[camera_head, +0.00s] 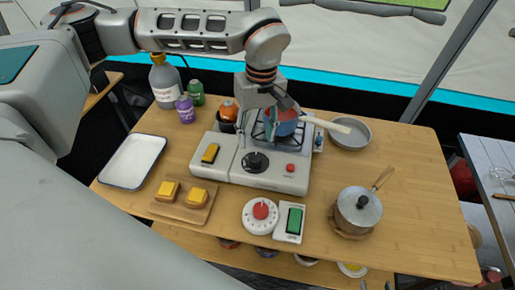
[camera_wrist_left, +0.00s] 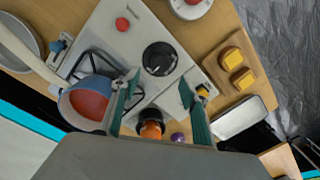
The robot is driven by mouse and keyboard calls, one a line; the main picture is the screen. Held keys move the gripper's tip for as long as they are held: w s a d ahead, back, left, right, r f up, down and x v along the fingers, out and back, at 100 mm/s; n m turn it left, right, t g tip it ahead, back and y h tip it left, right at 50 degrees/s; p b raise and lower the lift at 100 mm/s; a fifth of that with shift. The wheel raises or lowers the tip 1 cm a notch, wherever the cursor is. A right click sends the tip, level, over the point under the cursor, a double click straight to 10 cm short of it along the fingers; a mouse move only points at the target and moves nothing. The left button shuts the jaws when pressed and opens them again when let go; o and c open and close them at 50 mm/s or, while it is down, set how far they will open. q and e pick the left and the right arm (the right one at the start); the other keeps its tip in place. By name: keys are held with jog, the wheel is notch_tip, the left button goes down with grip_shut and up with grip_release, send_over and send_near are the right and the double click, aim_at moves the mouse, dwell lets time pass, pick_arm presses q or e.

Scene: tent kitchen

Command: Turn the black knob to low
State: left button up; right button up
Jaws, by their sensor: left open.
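The black knob (camera_head: 255,162) is on the front panel of the light grey stove (camera_head: 240,174), between a yellow switch (camera_head: 210,153) and a red button (camera_head: 290,168). In the left wrist view the round black knob (camera_wrist_left: 160,58) is unobstructed; its setting is too small to read. My left gripper (camera_head: 270,122) is over the back of the stove, by the burner. In the left wrist view its fingers (camera_wrist_left: 158,103) are spread apart and empty, with the knob beyond their tips. I cannot tell the exact gap. My right gripper is not in view.
A blue pot (camera_head: 285,126) with red contents stands on the burner beside my left gripper, its pale handle reaching right. A timer (camera_head: 261,215) and green-switch box (camera_head: 290,222) lie in front. A lidded pot (camera_head: 357,211) stands right.

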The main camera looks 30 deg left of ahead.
aim_at(255, 155)
pick_arm(q)
jog(key=f, duration=0.7)
jog(key=shift+s, duration=0.2)
jog(key=c, duration=1.1)
